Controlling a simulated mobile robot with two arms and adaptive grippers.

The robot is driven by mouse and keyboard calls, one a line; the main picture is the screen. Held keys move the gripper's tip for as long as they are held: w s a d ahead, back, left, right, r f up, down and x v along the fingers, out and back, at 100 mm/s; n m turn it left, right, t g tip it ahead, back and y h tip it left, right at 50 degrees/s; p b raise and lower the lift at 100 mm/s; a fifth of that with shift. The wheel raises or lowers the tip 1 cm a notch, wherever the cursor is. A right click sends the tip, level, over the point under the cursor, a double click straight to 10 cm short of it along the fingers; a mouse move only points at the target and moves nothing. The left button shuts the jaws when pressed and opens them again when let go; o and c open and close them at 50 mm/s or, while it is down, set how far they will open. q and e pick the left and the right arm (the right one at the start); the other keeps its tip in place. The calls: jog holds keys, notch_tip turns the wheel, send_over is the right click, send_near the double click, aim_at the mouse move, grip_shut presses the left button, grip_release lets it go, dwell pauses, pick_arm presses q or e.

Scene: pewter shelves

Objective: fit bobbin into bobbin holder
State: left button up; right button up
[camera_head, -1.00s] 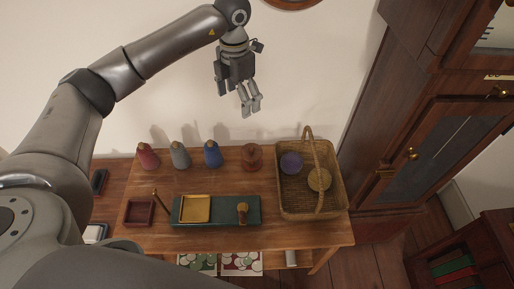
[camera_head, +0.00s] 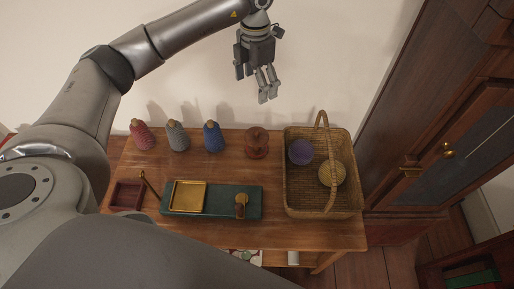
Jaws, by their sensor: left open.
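A reddish-brown wooden spool (camera_head: 257,143) stands upright at the back of the table, left of the basket. A dark green board (camera_head: 222,203) lies near the table's front, with a shallow gold tray (camera_head: 188,196) on its left part and a small wooden bobbin-like piece (camera_head: 240,206) upright on its right part. I cannot tell for certain which of these is the bobbin and which its holder. My left gripper (camera_head: 266,92) is open and empty, fingers pointing down, above the back of the table near the spool in the picture, touching nothing. My right gripper is out of view.
A wicker basket (camera_head: 290,205) with purple and yellow yarn balls stands at the right, its handle arching high. Red (camera_head: 142,135), grey (camera_head: 177,136) and blue (camera_head: 213,137) thread cones stand at the back left. A dark red tray (camera_head: 127,195) lies front left. A wooden cabinet (camera_head: 420,110) stands right.

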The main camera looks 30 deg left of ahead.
pick_arm(q)
jog(key=b, duration=1)
send_over(256, 130)
notch_tip(256, 130, down, 12)
jog(key=shift+a+r, duration=0.1)
jog(key=shift+f+b, duration=0.65)
jog(key=shift+b, duration=0.05)
jog(key=shift+f, duration=0.35)
notch_tip(256, 130, down, 4)
jog(key=shift+f, duration=0.25)
jog(key=f+b, duration=0.1)
jog(key=f, duration=0.4)
jog(key=shift+d, duration=0.2)
jog(key=shift+f, duration=0.15)
jog(key=c, duration=0.8)
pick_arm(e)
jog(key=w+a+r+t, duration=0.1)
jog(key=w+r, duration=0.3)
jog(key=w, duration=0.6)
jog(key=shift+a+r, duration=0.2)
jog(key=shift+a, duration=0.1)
pick_arm(q)
jog(key=shift+c, duration=0.2)
